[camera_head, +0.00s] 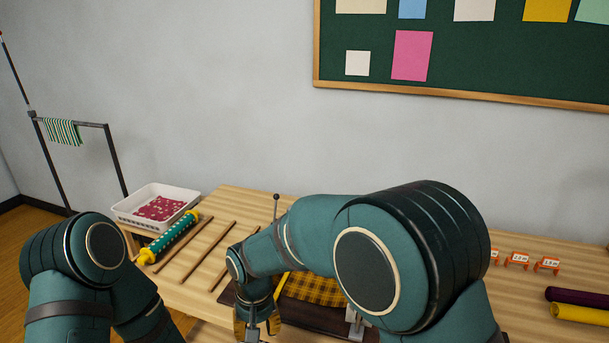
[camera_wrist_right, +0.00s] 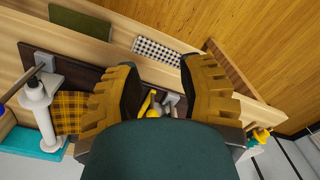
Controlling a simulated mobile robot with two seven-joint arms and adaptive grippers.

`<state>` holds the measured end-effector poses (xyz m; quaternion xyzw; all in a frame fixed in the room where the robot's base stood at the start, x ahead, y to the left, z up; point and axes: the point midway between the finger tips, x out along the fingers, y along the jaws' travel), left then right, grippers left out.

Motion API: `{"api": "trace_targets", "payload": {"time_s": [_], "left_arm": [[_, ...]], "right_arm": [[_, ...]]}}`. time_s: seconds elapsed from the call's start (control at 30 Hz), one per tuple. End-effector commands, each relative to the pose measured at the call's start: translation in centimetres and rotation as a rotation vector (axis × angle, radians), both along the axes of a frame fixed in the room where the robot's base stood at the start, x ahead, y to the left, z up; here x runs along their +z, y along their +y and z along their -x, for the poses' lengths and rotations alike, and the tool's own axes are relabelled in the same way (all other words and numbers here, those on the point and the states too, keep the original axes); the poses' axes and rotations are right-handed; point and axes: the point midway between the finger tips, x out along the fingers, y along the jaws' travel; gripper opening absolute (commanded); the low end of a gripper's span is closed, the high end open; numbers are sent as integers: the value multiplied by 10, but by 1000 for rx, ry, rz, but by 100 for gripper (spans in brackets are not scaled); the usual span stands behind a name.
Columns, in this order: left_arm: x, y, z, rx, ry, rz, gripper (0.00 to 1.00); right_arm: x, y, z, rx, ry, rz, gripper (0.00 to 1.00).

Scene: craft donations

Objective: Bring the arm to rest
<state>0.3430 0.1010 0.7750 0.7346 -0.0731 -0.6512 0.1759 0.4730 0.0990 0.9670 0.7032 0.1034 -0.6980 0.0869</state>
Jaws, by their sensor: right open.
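My right arm reaches from the right across the table (camera_head: 230,205) in the head view. Its gripper (camera_head: 258,326) points down near the front edge, partly cut off by the picture's bottom. In the right wrist view the two yellow-brown fingers of the gripper (camera_wrist_right: 163,70) stand wide apart with nothing gripped between them. Small yellow and grey items (camera_wrist_right: 150,104) show beyond them, partly hidden. My left arm's upper links show at the lower left of the head view, but its gripper is out of view.
A yellow checked cloth (camera_head: 312,289) lies on a dark board behind my right arm. Thin rods (camera_head: 208,241), a teal roll (camera_head: 172,238) and a white basket (camera_head: 183,191) are at the left. Small orange tags (camera_head: 517,261) and dark and yellow rolls (camera_head: 580,314) are at the right.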

Motion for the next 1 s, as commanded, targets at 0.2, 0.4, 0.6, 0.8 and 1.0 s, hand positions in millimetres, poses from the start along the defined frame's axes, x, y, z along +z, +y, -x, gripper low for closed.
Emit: {"api": "trace_targets", "payload": {"time_s": [0.2, 0.4, 0.6, 0.8, 1.0], "left_arm": [[0, 0, -1, 1, -2, 0, 39], [0, 0, 0, 0, -1, 0, 39], [0, 0, -1, 0, -1, 0, 39], [0, 0, -1, 0, -1, 0, 39], [0, 0, -1, 0, -1, 0, 39]], "right_arm": [[-59, -47, 3, -58, 35, -78, 39], [-116, -96, 23, -134, 47, -173, 39], [-167, -151, 68, -259, 22, -278, 39], [-188, -185, 111, -367, -28, -331, 39], [-192, -198, 129, -411, -59, -345, 39]]}}
